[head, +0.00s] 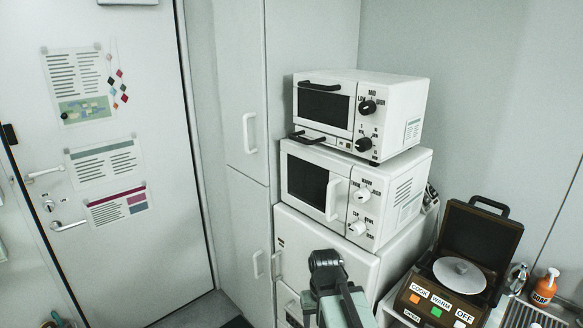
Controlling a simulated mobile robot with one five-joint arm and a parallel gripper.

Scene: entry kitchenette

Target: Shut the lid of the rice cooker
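The rice cooker (437,307) stands at the lower right, with a dark brown body and a front panel of labelled buttons. Its lid (479,234) is open, standing up at the back with a black handle on its top edge. A round pale metal disc (459,275) shows in the cooker's opening below the lid. My arm rises from the bottom edge at the centre, left of the cooker and apart from it in the picture. Its dark end (326,262) is in front of the white fridge. I cannot make out the gripper's fingers or whether they hold anything.
A white microwave (390,194) sits on the fridge (323,238), with a toaster oven (395,100) on top. Right of the cooker are a metal bottle (517,278), an orange soap bottle (544,288) and a drying rack (528,316). A door is at left.

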